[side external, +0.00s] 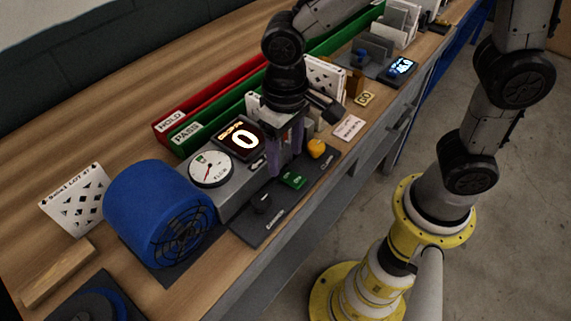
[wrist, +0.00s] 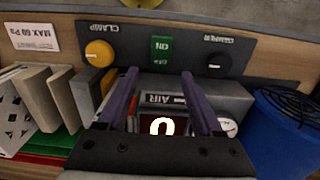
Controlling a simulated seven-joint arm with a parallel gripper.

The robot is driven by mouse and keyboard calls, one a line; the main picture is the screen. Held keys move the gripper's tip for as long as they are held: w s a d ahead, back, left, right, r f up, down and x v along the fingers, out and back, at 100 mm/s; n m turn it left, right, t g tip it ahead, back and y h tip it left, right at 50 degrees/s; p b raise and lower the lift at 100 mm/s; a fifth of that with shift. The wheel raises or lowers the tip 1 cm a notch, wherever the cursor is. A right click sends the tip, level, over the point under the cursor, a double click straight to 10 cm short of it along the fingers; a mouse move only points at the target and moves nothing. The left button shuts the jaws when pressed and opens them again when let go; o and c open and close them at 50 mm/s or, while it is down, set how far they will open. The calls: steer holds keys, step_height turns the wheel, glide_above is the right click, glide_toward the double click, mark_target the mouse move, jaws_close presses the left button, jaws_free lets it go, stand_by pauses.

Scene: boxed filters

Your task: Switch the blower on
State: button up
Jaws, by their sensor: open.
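The blue blower (side external: 150,215) stands at the left of the bench, and part of it shows at the right edge of the wrist view (wrist: 285,125). A dark control panel (side external: 250,230) lies along the bench's front edge. It carries a green ON/OFF switch (side external: 293,180), also in the wrist view (wrist: 162,47), between a black damper knob (side external: 262,203) and a yellow clamp knob (side external: 317,148). I cannot tell which way the switch is set. My gripper (side external: 285,163) is open and empty. In the wrist view its purple fingers (wrist: 160,73) point toward the switch, apparently apart from it.
A display reading 0 (side external: 240,138) and a round gauge (side external: 210,169) sit behind the panel. Red (side external: 205,108) and green (side external: 215,122) trays run along the back. Several filters and cards (side external: 325,75) stand to the right. A wooden block (side external: 58,273) lies at front left.

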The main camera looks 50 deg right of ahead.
mark_target(286, 174)
steer(key=shift+f, duration=2.1)
